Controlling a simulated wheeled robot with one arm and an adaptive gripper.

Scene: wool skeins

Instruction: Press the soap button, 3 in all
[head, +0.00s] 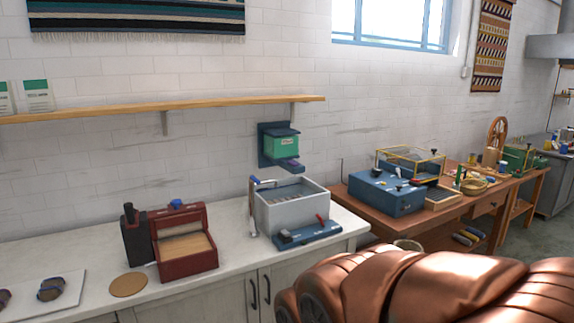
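A green dispenser box (282,147) is fixed to the white brick wall on a dark blue backplate, above the counter. A blue part (288,166) juts out at its lower front; it may be the soap button, but the view is too small to be sure. A light grey basin (291,215) stands on the counter below it. My gripper is not in view. Large copper-coloured parts of my own body fill the lower right. Nothing visible touches the dispenser.
The white counter (195,268) holds an open red box (185,244), a black container (135,236) and a round brown mat (128,284). A blue base with a red lever (308,235) sits before the basin. A wooden shelf (160,110) is on the wall. A wooden table with a blue box (388,193) stands right.

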